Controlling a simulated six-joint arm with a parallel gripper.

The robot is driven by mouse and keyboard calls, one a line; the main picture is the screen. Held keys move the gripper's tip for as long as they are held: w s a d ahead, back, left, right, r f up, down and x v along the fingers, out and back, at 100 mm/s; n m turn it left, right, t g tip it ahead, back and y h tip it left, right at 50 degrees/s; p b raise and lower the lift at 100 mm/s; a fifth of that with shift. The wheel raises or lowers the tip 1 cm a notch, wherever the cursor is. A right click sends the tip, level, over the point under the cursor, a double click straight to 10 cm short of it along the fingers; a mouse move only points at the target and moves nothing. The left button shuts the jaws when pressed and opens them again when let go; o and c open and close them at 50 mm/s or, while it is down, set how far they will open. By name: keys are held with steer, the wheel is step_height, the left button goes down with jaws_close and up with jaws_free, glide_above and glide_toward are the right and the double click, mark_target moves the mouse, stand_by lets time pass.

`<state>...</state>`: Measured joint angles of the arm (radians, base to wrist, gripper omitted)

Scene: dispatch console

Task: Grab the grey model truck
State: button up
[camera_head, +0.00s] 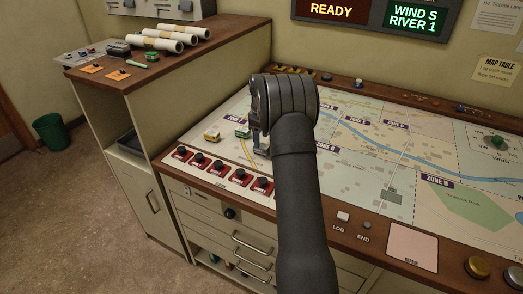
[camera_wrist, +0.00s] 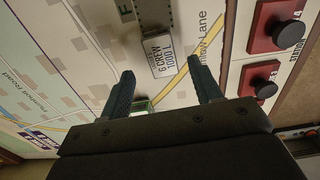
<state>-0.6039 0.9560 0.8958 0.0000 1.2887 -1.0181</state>
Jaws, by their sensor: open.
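My gripper (camera_wrist: 160,68) is open, its two dark fingers apart over the map table. In the wrist view a grey shape (camera_wrist: 154,14), cut off by the top edge, lies beyond the fingertips; it may be the grey model truck, but I cannot tell for sure. A pale label reading "6 CREW 1000 L" (camera_wrist: 160,56) adjoins it and shows between the fingertips. In the head view my gripper (camera_head: 260,146) points down at the map's left part, and my arm hides what lies behind it. No grey truck is clear there.
A small white-and-yellow model (camera_head: 212,133) and a green-and-white model (camera_head: 243,132) stand left of my gripper. Red button blocks (camera_head: 221,167) line the front edge. The map (camera_head: 350,165) to the right is mostly flat.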

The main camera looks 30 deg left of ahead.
steer(key=f, duration=0.5)
steer(key=shift+s+d, duration=0.15)
steer(key=shift+d, duration=0.05)
steer(key=c, duration=1.1)
steer(key=shift+o, duration=0.2)
steer(key=shift+r, duration=0.15)
